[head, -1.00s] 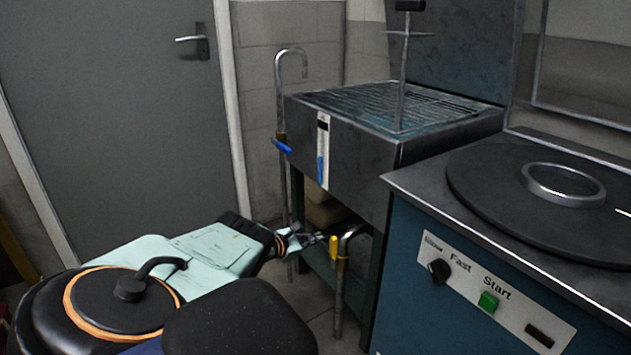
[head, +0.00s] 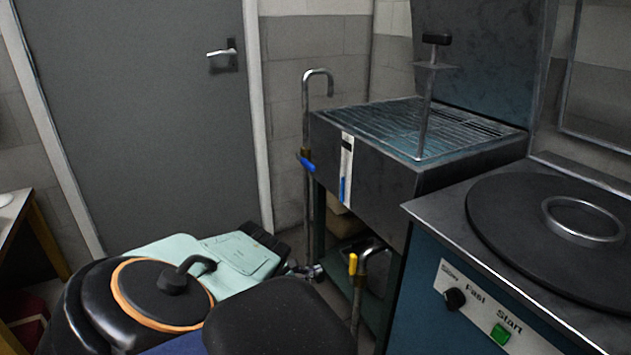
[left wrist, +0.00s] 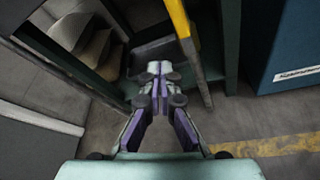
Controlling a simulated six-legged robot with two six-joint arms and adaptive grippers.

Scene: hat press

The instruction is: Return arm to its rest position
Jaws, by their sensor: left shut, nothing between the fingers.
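My left arm comes in from the lower left in the head view, and its gripper (head: 304,271) shows only partly past the arm, low in front of the steel grate-topped unit. In the left wrist view the left gripper (left wrist: 158,75) points ahead with its fingertips together and nothing between them. It is close to the yellow-handled pipe (head: 354,268), which also shows in the wrist view (left wrist: 180,20). I cannot tell whether they touch. My right gripper is in neither view.
The steel unit (head: 370,170) has a lever (head: 427,100) and a blue-handled pipe (head: 308,165). A blue machine (head: 430,290) with a round black plate stands at right. A grey door (head: 140,120) is behind. A table (head: 25,215) stands at far left. Open floor shows between table and arm.

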